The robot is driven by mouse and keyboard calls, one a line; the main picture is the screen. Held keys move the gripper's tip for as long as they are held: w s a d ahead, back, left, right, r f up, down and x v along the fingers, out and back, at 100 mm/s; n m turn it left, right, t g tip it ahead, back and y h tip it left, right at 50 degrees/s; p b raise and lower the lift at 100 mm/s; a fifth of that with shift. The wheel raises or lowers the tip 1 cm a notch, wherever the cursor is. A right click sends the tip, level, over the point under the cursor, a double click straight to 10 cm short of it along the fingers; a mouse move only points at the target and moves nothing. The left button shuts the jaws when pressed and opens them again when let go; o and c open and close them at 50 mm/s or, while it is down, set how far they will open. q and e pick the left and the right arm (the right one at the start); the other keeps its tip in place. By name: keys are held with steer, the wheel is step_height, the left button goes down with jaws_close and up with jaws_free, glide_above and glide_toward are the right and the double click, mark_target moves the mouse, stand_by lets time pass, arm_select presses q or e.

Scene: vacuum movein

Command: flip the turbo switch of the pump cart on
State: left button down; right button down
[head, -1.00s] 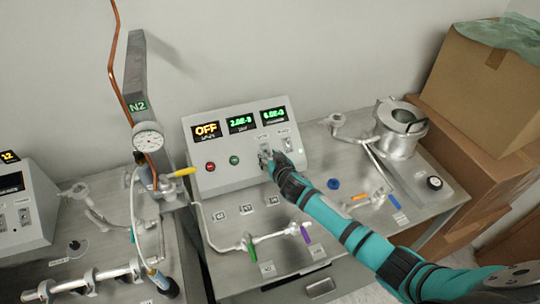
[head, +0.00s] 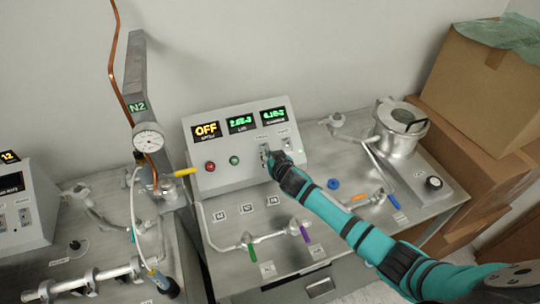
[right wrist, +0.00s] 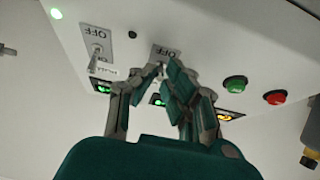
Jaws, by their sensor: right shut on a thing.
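The pump cart's grey control box (head: 226,179) carries three lit displays; the left display (head: 206,131) reads OFF in orange. Two toggle switches sit on its right half: a left one (head: 264,149) and a right one (head: 287,144). My right gripper (head: 268,158) is at the left switch and partly covers it. In the right wrist view my right gripper (right wrist: 166,72) is shut on that switch's lever, beside its OFF plate (right wrist: 160,53). The other switch (right wrist: 97,48) stands free there. The small switch labels are unreadable. My left gripper is not in view.
Red (head: 210,166) and green (head: 234,160) buttons sit left of the switches. Pipes with coloured handles lie on the cart top (head: 235,272). A metal pump (head: 402,135) and cardboard boxes (head: 490,80) stand to the right. A gauge (head: 149,140) is at the left.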

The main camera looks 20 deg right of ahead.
steer(key=g, duration=0.1)
steer(key=r+g, duration=0.1)
steer(key=shift+w+r+g+p, duration=0.1)
steer(key=shift+w+g+p, duration=0.2)
steer(key=shift+w+p, duration=0.1)
steer(key=g, duration=0.1)
steer(key=w+g, duration=0.1)
steer(key=g, duration=0.1)
steer(key=shift+a+r+g, duration=0.15)
steer(key=shift+r+g, duration=0.15)
steer(key=shift+r, duration=0.05)
steer(key=shift+w+r+g+b, duration=0.1)
steer(key=shift+w+g+b, duration=0.2)
steer(key=shift+g, duration=0.45)
steer(key=shift+w+r+g+b, duration=0.1)
steer(key=shift+w+g+b, duration=0.2)
steer(key=shift+g, duration=0.45)
steer(key=c, duration=1.4)
jaws_free()
steer(key=shift+r, duration=0.1)
steer(key=v, duration=1.2)
steer(key=shift+a, duration=0.15)
